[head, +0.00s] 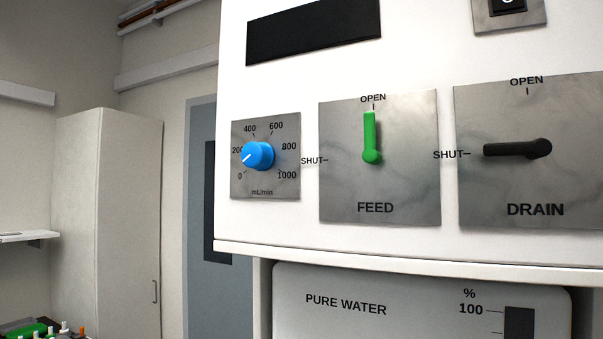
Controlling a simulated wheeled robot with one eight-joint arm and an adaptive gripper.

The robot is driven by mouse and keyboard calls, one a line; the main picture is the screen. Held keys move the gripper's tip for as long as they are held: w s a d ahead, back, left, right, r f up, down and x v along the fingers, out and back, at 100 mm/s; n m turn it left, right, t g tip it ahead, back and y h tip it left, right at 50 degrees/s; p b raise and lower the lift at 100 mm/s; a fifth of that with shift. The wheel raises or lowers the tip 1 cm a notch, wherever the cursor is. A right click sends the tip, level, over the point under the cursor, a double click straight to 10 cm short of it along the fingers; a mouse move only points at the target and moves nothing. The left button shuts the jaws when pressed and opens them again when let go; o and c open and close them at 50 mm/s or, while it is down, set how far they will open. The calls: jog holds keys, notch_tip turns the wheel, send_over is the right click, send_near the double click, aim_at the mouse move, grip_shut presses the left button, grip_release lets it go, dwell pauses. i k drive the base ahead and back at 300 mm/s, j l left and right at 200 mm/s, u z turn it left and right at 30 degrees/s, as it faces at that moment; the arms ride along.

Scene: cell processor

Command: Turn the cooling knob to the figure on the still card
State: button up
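A blue knob (259,155) sits on a grey dial plate (265,182) marked 0 to 1000 mL/min, at the left of the white machine front. Its white pointer line faces lower left, between the 0 and 200 marks; the exact reading is too small to tell. No label in view names this knob as cooling. No still card is in view. My gripper is not in view.
Right of the knob, the green FEED lever (371,137) points up to OPEN. The black DRAIN lever (518,149) points left to SHUT. Below is a PURE WATER panel (400,310). A tall cabinet (110,220) and grey door (200,290) stand at left.

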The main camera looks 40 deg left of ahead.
aim_at(258, 156)
jog(key=u, duration=1.95)
